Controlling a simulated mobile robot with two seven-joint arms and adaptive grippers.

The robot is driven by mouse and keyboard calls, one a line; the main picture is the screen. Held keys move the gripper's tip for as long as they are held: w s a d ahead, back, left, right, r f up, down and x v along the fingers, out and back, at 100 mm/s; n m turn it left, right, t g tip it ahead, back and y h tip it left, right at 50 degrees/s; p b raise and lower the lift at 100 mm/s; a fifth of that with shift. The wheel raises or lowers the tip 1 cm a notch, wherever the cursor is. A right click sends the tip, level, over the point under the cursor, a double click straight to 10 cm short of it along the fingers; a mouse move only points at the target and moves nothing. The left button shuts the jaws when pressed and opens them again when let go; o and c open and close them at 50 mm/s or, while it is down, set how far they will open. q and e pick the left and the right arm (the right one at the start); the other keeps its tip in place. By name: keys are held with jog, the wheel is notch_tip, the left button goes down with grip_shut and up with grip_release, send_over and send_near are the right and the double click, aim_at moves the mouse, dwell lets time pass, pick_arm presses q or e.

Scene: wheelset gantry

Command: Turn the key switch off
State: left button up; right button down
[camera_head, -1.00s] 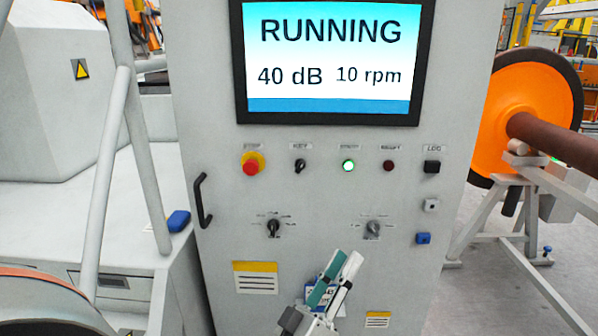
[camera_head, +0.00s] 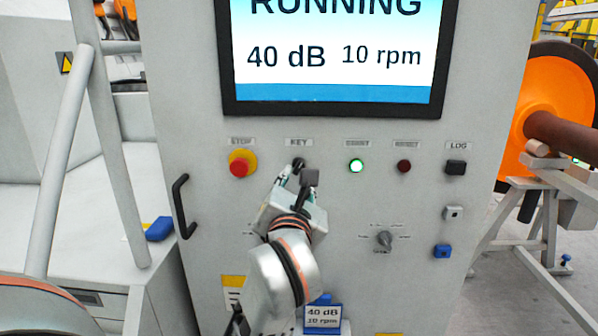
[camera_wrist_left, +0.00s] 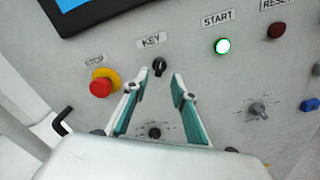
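The key switch (camera_wrist_left: 160,66) is a small black knob under the KEY label on the grey cabinet. In the head view, the key switch (camera_head: 299,162) shows just above the fingertips of my left gripper (camera_head: 297,174), partly covered by it. In the left wrist view, my left gripper (camera_wrist_left: 160,77) is open, with one teal-and-white finger on each side of the line to the knob. The knob is at or just beyond the fingertips; contact cannot be told. My right gripper is in no view.
The red STOP button (camera_head: 239,163) is left of the key, and the lit green START button (camera_head: 356,166) is right. The screen (camera_head: 335,55) above reads RUNNING, 40 dB, 10 rpm. A black handle (camera_head: 182,206) sticks out at left. A rotary selector (camera_head: 384,240) is lower right.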

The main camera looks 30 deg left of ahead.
aim_at(298, 169)
pick_arm(q)
jog(key=x, duration=0.6)
jog(key=shift+a+b, duration=0.1)
jog(key=shift+b, duration=0.25)
grip_shut()
